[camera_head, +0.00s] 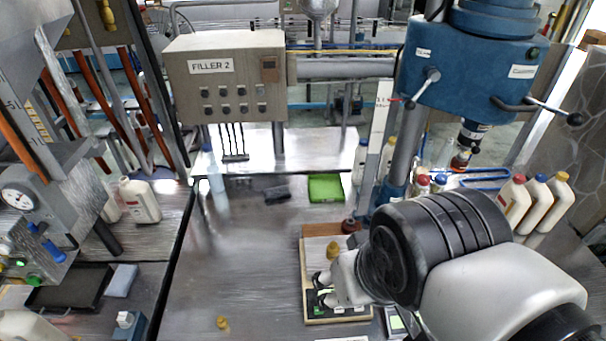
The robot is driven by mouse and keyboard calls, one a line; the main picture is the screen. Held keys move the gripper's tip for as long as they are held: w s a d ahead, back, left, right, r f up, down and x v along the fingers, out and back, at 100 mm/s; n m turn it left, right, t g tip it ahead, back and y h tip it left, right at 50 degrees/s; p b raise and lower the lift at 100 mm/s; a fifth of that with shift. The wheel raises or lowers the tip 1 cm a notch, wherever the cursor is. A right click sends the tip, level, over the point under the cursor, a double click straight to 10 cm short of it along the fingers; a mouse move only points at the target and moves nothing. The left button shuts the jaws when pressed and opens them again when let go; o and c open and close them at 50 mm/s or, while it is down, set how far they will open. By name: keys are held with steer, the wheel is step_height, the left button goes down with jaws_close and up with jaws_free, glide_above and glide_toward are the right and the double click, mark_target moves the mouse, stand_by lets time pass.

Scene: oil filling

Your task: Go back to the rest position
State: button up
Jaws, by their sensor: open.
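My gripper (321,290) is at the lower middle of the head view, at the end of my arm. It is open, with its two dark fingertips apart, and nothing shows between them. It is over or just above a light board (316,263) with a brown back edge. A small yellow-brown cap-like piece (333,249) stands on the board beyond the gripper. My arm covers the right part of the board.
A similar yellow piece (222,323) is on the metal table (240,262) at the front. A green tray (325,188) lies farther back. The blue drill-press-like machine (465,62) and several bottles (540,200) stand right. The table left of the board is mostly clear.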

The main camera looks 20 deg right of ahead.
steer(key=shift+s, duration=0.25)
step_height(320, 180, down, 5)
steer(key=b, duration=0.5)
